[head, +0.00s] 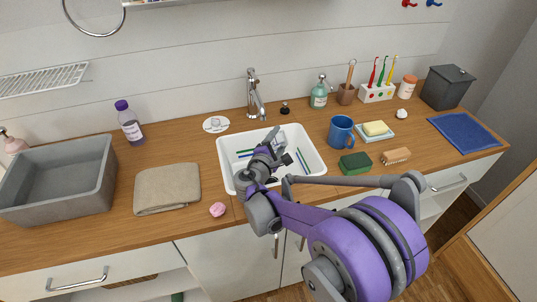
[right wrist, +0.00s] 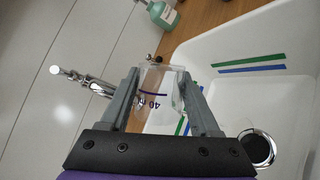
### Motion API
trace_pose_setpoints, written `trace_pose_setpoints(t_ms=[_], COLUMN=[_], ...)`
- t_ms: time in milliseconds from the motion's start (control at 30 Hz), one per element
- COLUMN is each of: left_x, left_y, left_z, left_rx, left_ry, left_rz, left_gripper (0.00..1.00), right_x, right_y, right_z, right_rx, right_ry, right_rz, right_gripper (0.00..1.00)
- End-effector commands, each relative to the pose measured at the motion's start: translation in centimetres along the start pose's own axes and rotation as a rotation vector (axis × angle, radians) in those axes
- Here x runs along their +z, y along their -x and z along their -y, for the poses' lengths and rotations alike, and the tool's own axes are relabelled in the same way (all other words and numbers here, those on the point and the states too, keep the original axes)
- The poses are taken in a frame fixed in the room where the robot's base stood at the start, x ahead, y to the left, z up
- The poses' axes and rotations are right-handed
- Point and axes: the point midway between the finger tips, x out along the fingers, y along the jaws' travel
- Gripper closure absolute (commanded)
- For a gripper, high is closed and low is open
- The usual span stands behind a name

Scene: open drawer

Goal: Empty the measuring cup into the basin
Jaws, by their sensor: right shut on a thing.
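The measuring cup (right wrist: 158,88) is clear, with a dark line and a "40" mark, and sits between the fingers of my right gripper (right wrist: 160,92) in the right wrist view. My right gripper (head: 277,140) is shut on it and is over the white basin (head: 318,153) in the head view. There the cup (head: 281,139) is small and partly hidden by the gripper. I cannot tell its contents or its exact tilt. The basin also shows in the right wrist view (right wrist: 225,55), with blue and green strips and a drain. My left gripper is not in view.
A chrome tap (head: 254,95) stands behind the basin. A blue mug (head: 341,131), a green sponge (head: 355,163) and a brush (head: 396,156) are right of it. A folded cloth (head: 167,188) and a grey tub (head: 60,180) lie left. A pink lump (head: 217,209) is near the front edge.

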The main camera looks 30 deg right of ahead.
Motion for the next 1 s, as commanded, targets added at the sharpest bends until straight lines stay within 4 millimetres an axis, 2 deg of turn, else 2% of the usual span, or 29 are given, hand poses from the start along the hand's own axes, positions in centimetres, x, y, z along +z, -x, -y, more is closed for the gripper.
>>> trace_pose_setpoints(t_ms=[767,1000], left_x=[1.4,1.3], left_y=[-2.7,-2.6], left_z=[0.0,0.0], left_rx=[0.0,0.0], left_ry=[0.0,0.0], left_rz=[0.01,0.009], left_gripper=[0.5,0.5], right_x=[-1.7,-1.7], right_y=[0.9,0.9], right_z=[-1.1,-1.3], right_rx=[0.139,0.14], right_ry=[0.459,0.463], right_rz=[0.148,0.152], right_gripper=[0.98,0.98])
